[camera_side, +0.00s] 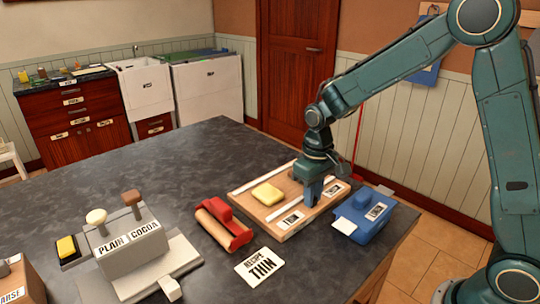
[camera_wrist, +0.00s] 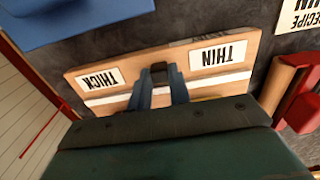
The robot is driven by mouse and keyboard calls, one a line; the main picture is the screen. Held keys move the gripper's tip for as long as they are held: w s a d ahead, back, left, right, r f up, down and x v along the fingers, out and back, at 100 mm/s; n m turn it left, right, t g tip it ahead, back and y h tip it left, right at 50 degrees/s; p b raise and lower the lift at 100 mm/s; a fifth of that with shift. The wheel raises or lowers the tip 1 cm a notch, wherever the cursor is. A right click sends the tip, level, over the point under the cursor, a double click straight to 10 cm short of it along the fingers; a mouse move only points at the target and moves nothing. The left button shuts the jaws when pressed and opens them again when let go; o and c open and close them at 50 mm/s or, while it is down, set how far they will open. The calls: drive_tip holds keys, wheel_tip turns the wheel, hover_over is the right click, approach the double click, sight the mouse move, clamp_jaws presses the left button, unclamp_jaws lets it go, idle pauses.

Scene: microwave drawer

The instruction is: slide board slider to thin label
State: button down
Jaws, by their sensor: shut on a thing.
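The wooden board (camera_side: 243,190) lies on the dark counter with a yellow slab (camera_side: 267,194) on it. Its front strip carries a THIN label (camera_wrist: 222,56) and a THICK label (camera_wrist: 98,78). In the side view the label nearer the red roller (camera_side: 291,219) is THIN, and the one nearer the blue box (camera_side: 334,189) is THICK. My gripper (camera_side: 313,195) points down at the board between the two labels. In the wrist view its fingers (camera_wrist: 158,88) are shut on the small dark slider (camera_wrist: 158,69), roughly midway between the labels. In the side view the fingers hide the slider.
A red-framed rolling pin (camera_side: 222,226) stands left of the board, and a blue box (camera_side: 362,216) to its right. A RECIPE THIN card (camera_side: 259,267) lies in front. A grey PLAIN/COCOA lever device (camera_side: 130,248) stands at front left. The counter behind is clear.

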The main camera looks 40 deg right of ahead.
sight(308, 209)
drive_tip(key=shift+a, duration=0.85)
drive_tip(key=c, duration=1.3)
unclamp_jaws()
wheel_tip(308, 209, up, 14)
drive_tip(key=shift+f, duration=0.1)
drive_tip(key=shift+s, duration=0.1)
drive_tip(key=s+t, duration=0.2)
drive_tip(key=s, duration=0.5)
drive_tip(key=s+d+r+t, duration=0.1)
drive_tip(key=s, duration=0.6)
drive_tip(key=s+d+r+t, duration=0.1)
drive_tip(key=s+t, duration=0.1)
drive_tip(key=s, duration=0.6)
drive_tip(key=shift+s+d+r+t, duration=0.1)
drive_tip(key=shift+d+r+t, duration=0.15)
drive_tip(key=shift+t, duration=0.05)
